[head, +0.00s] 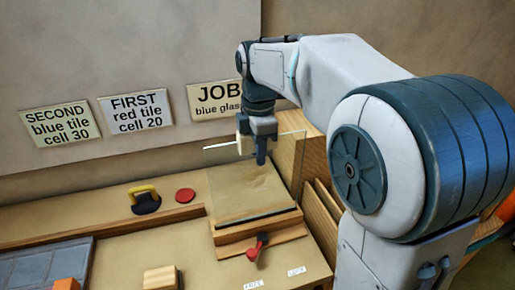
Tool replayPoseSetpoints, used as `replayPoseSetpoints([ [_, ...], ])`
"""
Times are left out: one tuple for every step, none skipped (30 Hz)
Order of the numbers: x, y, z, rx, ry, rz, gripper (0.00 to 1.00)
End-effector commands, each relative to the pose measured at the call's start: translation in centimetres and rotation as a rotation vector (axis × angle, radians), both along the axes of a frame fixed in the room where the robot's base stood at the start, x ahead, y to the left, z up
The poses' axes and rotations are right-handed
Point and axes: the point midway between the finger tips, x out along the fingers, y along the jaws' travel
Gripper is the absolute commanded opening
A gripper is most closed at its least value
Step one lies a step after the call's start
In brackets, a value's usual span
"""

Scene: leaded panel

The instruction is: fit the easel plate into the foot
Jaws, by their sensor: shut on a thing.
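The easel plate (285,150) is a clear, thin pane standing upright, with a tan surface showing through its lower part. My gripper (252,157) is shut on its upper edge, with one pale and one dark finger. The foot (260,235) is a wooden block directly below the plate. The plate's lower edge meets the top of the foot in the picture, but I cannot tell whether it sits inside a slot. A red-handled lever (257,247) is on the front of the foot.
Small labels (297,271) lie in front of the foot. Wooden boards (322,215) stand on the right. A yellow-handled dark tool (145,200) and red disc (186,195) lie left. A wooden block (160,278), an orange block (67,284) and a grey tray (45,268) are at front left.

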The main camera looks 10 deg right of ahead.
Motion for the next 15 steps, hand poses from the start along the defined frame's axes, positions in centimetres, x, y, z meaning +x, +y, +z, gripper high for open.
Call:
replayPoseSetpoints([
  [0.04,0.00,0.00,0.001,-0.003,0.000,0.00],
  [0.04,0.00,-0.05,0.001,-0.003,0.000,0.00],
  [0.04,-0.01,-0.12,0.001,-0.003,0.000,0.00],
  [0.04,-0.01,-0.17,0.001,-0.003,0.000,0.00],
  [0.04,-0.01,-0.22,0.001,-0.003,0.000,0.00],
  [0.04,-0.01,-0.29,0.001,-0.003,0.000,0.00],
  [0.04,-0.01,-0.34,0.001,-0.003,0.000,0.00],
  [0.04,-0.01,-0.39,0.001,-0.003,0.000,0.00],
  [0.04,-0.01,-0.45,0.001,-0.003,0.000,0.00],
  [0.04,-0.01,-0.50,0.001,-0.003,-0.001,0.00],
  [0.04,-0.01,-0.55,0.001,-0.004,-0.001,0.00],
  [0.04,-0.01,-0.62,0.001,-0.004,-0.001,0.00],
  [0.05,-0.01,-0.67,0.001,-0.004,-0.001,0.00],
  [0.05,-0.01,-0.72,0.001,-0.004,-0.001,0.00],
  [0.05,-0.01,-0.79,0.001,-0.004,0.000,0.00],
])
